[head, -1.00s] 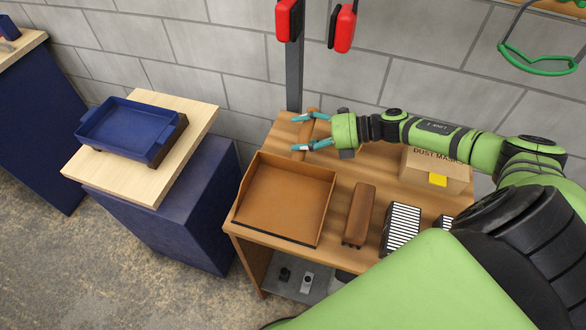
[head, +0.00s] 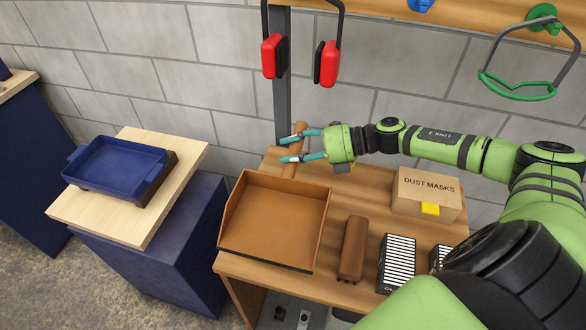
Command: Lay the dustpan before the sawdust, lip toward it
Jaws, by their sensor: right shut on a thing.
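The brown dustpan (head: 272,222) rests on the wooden bench top, its open lip toward the near edge and its handle (head: 290,168) pointing to the wall. My right gripper (head: 284,150) reaches in from the right and is shut on the handle, one finger on the far side and one on the near side. The handle is partly hidden by the fingers. My left gripper is out of view. No sawdust is seen.
A brown brush-like block (head: 353,249), black-and-white striped boxes (head: 397,264) and a dust masks box (head: 427,194) share the bench (head: 237,268). A blue tray (head: 118,166) sits on a separate cabinet at left. Red ear muffs (head: 273,57) hang above.

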